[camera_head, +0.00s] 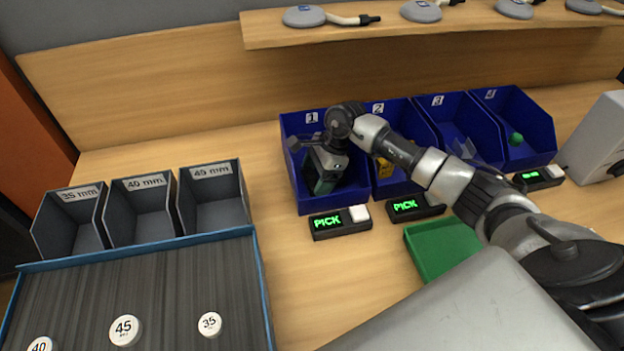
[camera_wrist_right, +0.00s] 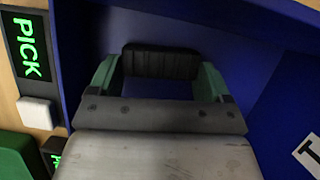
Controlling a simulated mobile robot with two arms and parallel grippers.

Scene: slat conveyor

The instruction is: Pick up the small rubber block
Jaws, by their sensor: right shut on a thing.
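The small rubber block (camera_wrist_right: 160,62) is black and ribbed. In the right wrist view it sits between the green-padded fingertips of my right gripper (camera_wrist_right: 158,76), which is shut on it. The gripper is inside blue bin 1 (camera_head: 290,160), and the bin's blue walls surround it in the wrist view. In the head view my right gripper (camera_head: 324,186) points down into bin 1 and hides the block. I cannot tell whether the block touches the bin floor. My left gripper is not in view.
Blue bins 2 to 4 stand to the right, with a green ball (camera_head: 516,139) in bin 4. Displays reading PICK (camera_head: 327,221) stand in front. A green tray (camera_head: 425,240) lies nearer. Grey bins (camera_head: 140,215) and a slat conveyor (camera_head: 150,280) with round discs are at left.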

